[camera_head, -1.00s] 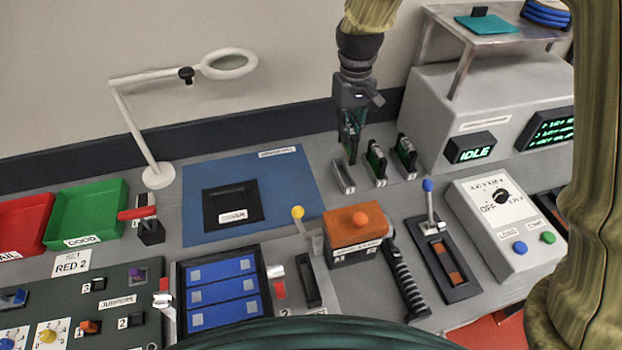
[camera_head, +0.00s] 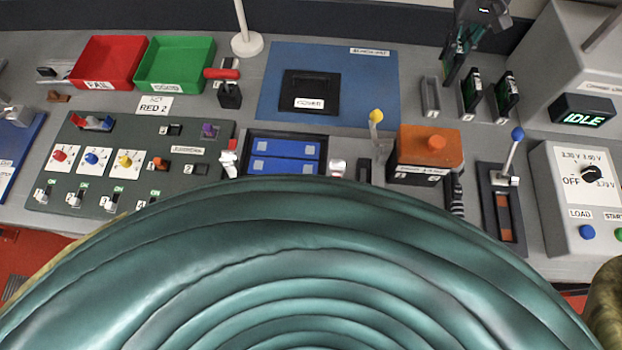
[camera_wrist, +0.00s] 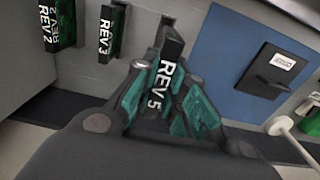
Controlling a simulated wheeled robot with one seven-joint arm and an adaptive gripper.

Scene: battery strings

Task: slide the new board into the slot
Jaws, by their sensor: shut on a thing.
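The new board, marked REV 5 (camera_wrist: 163,86), is pinched between the teal-padded fingers of my gripper (camera_wrist: 165,98). In the head view my gripper (camera_head: 455,65) is at the upper right, pointing down near the slots; the board is hard to tell from the fingers there. The empty slot (camera_head: 430,97) is the leftmost of the row, below and left of the gripper. In the wrist view, the slot (camera_wrist: 166,22) shows just beyond the board's top end. The board appears apart from the slot, but the exact gap is unclear.
Two boards, REV 3 (camera_wrist: 107,35) and REV 2 (camera_wrist: 55,25), stand in the neighbouring slots. A blue mat (camera_head: 270,90) with a black cover (camera_head: 310,85) lies left of the slots. An orange-topped box (camera_head: 430,146) stands in front. A grey console reads IDLE (camera_head: 583,117).

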